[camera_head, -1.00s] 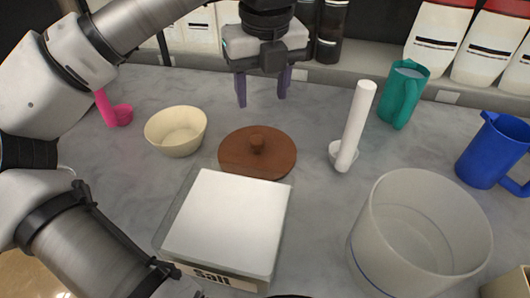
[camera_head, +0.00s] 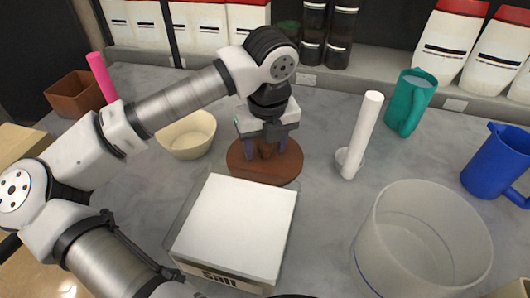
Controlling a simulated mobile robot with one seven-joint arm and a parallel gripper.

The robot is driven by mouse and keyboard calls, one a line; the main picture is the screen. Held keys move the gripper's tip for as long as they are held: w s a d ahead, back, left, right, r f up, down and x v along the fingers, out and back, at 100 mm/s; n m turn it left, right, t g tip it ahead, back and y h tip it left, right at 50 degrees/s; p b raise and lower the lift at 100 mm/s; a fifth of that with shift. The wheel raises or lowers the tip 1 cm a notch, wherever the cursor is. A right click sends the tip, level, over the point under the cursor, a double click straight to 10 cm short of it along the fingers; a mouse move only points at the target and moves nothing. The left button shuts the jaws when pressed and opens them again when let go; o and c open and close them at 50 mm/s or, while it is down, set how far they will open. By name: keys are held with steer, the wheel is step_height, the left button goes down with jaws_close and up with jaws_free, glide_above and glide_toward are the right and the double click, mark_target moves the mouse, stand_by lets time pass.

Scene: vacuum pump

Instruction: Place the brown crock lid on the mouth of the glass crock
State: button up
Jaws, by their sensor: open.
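The brown crock lid (camera_head: 264,174) lies flat on the grey counter, a round disc with a knob in its middle. My gripper (camera_head: 266,152) is just above the lid, with its purple fingers open on either side of the knob. The arm and fingers partly hide the knob and the lid's far side. I cannot tell whether the fingers touch the lid. The glass crock (camera_head: 422,240) stands upright at the right front, a wide clear cylinder with its mouth uncovered.
A white-topped box marked "Salt" (camera_head: 237,226) stands right in front of the lid. A cream bowl (camera_head: 188,138) is left of it. A white stick in a small cup (camera_head: 359,135) stands between lid and crock. Green (camera_head: 409,103) and blue (camera_head: 494,160) jugs stand at right.

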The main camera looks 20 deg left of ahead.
jaws_close()
stand_by(0.3)
